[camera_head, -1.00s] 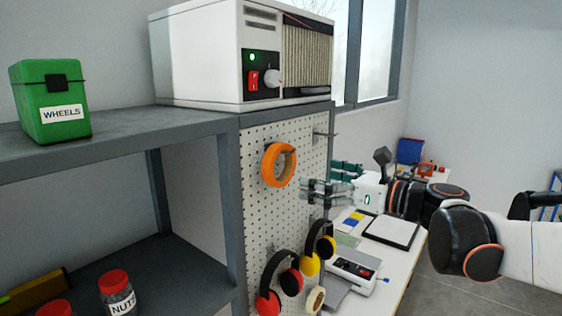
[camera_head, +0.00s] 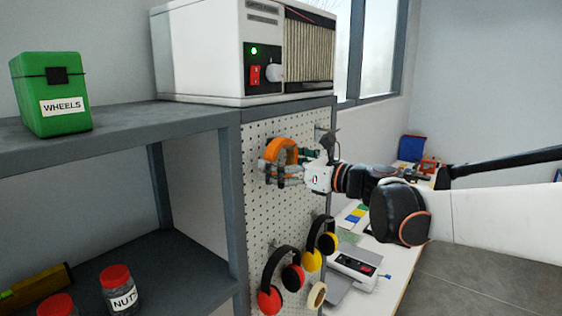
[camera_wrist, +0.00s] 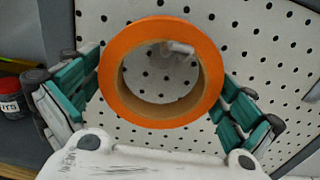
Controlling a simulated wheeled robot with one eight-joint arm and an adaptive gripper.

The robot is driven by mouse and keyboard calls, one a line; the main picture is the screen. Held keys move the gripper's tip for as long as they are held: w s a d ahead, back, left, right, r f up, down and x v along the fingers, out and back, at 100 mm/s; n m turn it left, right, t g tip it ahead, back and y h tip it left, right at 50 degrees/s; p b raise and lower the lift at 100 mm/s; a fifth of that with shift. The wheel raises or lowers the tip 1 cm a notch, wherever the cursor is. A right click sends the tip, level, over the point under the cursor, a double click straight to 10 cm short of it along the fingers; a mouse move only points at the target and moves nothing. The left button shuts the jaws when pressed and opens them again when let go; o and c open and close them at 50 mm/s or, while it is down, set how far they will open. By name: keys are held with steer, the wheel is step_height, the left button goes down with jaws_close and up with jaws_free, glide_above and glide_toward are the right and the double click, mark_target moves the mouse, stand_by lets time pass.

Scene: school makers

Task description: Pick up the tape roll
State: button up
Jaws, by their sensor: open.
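The orange tape roll (camera_head: 283,152) hangs on the white pegboard at the side of the grey shelf. In the wrist view the tape roll (camera_wrist: 113,72) shows its full ring, with a pale peg through its hole near the top. My gripper (camera_head: 279,172) is at the roll. In the wrist view my gripper (camera_wrist: 165,98) is open, with one green finger on each side of the roll. A gap shows beside the roll's right edge; contact on the left cannot be told. The head view shows part of the roll hidden behind the fingers.
Red and yellow ear defenders (camera_head: 280,280) hang lower on the pegboard (camera_head: 262,215), beside a small pale roll (camera_head: 317,295). A white appliance (camera_head: 215,55) and a green wheels box (camera_head: 50,95) stand on the shelf. A workbench with a device (camera_head: 355,270) lies beyond.

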steer(key=shift+s+d, duration=0.1)
steer(key=shift+c, duration=0.2)
steer(key=c, duration=0.9)
steer(key=shift+r, duration=0.15)
